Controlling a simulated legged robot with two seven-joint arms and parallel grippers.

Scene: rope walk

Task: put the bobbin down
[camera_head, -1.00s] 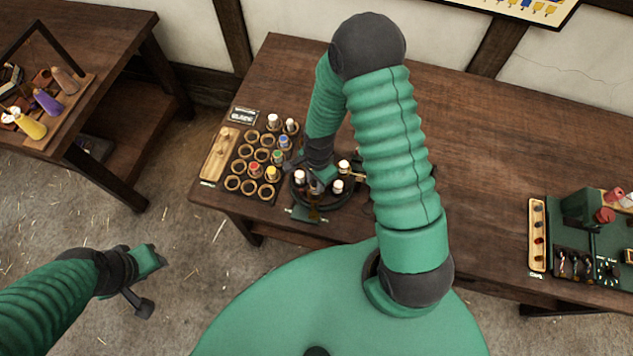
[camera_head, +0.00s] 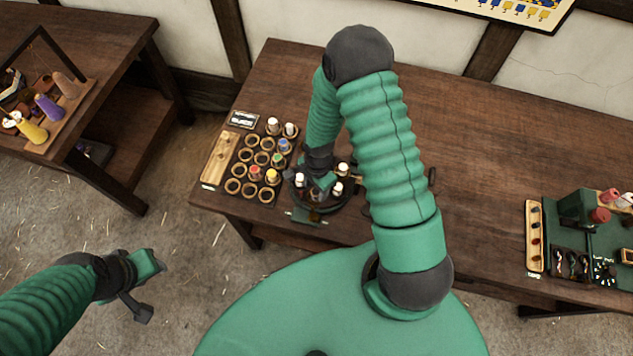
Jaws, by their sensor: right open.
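My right gripper (camera_head: 318,189) is open and low over a round dark stand (camera_head: 325,208) near the table's front edge. Several bobbins with white tops stand on it: one bobbin (camera_head: 299,181) is just left of the gripper, and others (camera_head: 337,189) are on its right. I cannot tell which bobbin the task means, or whether one touches the fingers. The gripper and wrist hide part of the stand. My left gripper (camera_head: 150,287) hangs over the floor at the lower left, away from the table; nothing shows in it, and its jaw state is unclear.
A rack of round holders (camera_head: 247,154) left of the stand holds several coloured bobbins; many holders are empty. A wooden tray (camera_head: 219,160) lies at its left. A green machine (camera_head: 580,208) stands at the right.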

